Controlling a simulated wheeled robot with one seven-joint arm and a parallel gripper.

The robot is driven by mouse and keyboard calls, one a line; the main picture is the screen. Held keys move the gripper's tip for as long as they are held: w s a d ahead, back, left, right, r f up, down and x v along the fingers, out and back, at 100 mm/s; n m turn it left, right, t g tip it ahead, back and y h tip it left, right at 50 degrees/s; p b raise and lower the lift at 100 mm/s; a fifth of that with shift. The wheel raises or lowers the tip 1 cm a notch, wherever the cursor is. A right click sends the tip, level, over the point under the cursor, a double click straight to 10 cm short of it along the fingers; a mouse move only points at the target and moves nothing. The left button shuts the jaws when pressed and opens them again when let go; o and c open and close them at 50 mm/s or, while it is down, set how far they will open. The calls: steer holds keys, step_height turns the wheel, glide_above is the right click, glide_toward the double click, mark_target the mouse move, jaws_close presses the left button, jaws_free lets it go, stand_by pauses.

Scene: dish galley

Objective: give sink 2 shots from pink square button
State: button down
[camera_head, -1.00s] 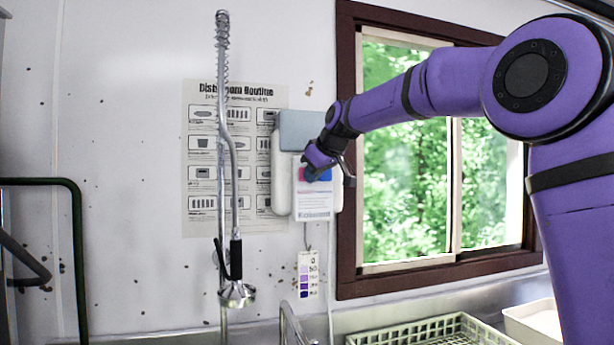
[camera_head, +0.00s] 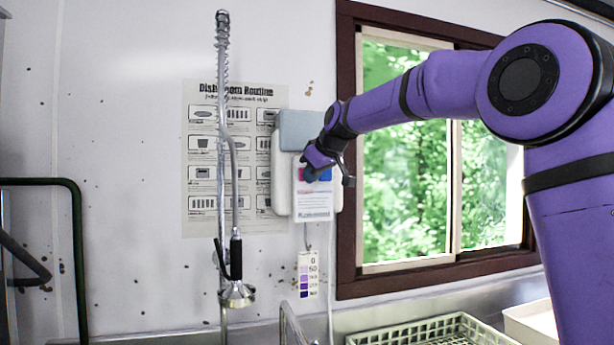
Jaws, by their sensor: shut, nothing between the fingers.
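A white dispenser with a grey top (camera_head: 300,128) is fixed to the wall left of the window. On its front are a pink button (camera_head: 301,174) and a blue button (camera_head: 326,175), side by side above a printed label (camera_head: 312,205). My gripper (camera_head: 309,176) is shut and empty, with its tip in front of the buttons, close to the edge between pink and blue. It hides part of both. I cannot tell whether it touches either one. The sink basin itself is below the picture; only a metal edge (camera_head: 370,313) shows.
A spray hose with a metal head (camera_head: 237,294) hangs left of the dispenser, before a wall poster (camera_head: 200,225). A colour strip (camera_head: 308,275) hangs below the dispenser. A green rack (camera_head: 440,328) and a white tub (camera_head: 535,325) stand at lower right. A dark green rail (camera_head: 78,260) is at left.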

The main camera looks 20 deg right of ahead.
steer(key=shift+s, duration=1.1)
steer(key=shift+s, duration=2.55)
